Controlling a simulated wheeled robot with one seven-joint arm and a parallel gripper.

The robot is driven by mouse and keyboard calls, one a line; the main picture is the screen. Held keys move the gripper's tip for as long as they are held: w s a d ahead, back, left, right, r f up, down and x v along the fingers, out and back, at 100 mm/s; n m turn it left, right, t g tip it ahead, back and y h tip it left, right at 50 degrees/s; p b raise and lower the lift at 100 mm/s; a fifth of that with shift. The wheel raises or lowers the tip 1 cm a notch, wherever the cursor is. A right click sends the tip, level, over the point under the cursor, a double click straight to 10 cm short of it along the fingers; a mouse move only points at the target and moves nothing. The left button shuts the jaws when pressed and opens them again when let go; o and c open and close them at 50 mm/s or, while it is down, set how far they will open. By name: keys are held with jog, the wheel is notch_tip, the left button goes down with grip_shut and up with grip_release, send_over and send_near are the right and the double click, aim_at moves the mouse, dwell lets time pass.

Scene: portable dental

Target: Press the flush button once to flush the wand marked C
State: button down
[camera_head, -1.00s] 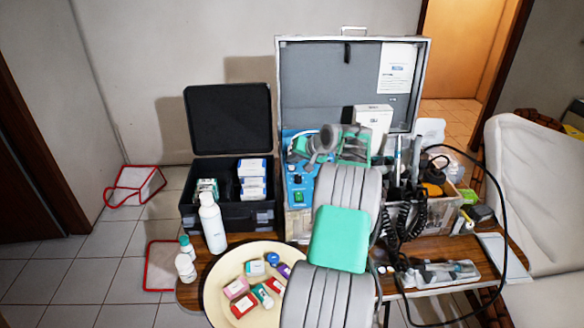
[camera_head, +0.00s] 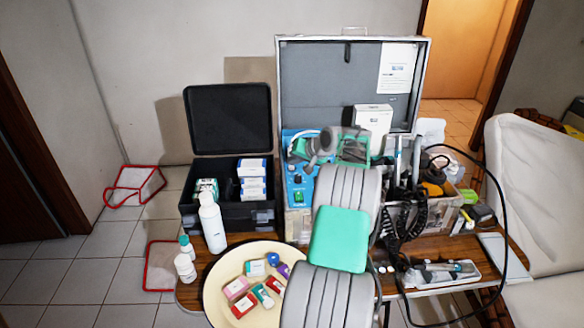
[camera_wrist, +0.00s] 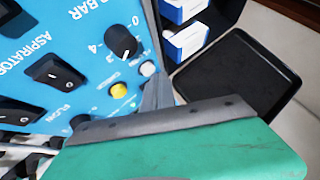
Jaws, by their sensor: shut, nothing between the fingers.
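The blue control panel (camera_head: 299,190) stands in the open case. In the wrist view the panel (camera_wrist: 75,25) fills the upper left, with a black dial (camera_wrist: 122,42), a yellow button (camera_wrist: 119,90), a white button (camera_wrist: 148,68) and black rocker switches (camera_wrist: 53,76). I cannot read which button is the flush button. My gripper (camera_wrist: 158,85) is shut and empty, its narrow fingers close beside the white button; contact cannot be told. In the head view my gripper (camera_head: 314,148) is over the panel's upper part. Several wands (camera_head: 396,160) stand right of my arm; no letter C is legible.
A black case (camera_head: 228,120) with white boxes stands open at left. A white bottle (camera_head: 212,225) and a cream round tray (camera_head: 217,285) of small boxes are in front. A black cable (camera_head: 505,230) loops at right, near a handpiece tray (camera_head: 470,276).

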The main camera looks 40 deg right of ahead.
jog(key=shift+f, duration=0.55)
jog(key=shift+r, duration=0.15)
dwell(0.5)
jog(key=shift+r+p, duration=0.45)
jog(key=shift+r, duration=0.3)
jog(key=shift+s+a+r+p, duration=0.1)
jog(key=shift+r+p, duration=1.65)
jog(key=shift+r, duration=0.8)
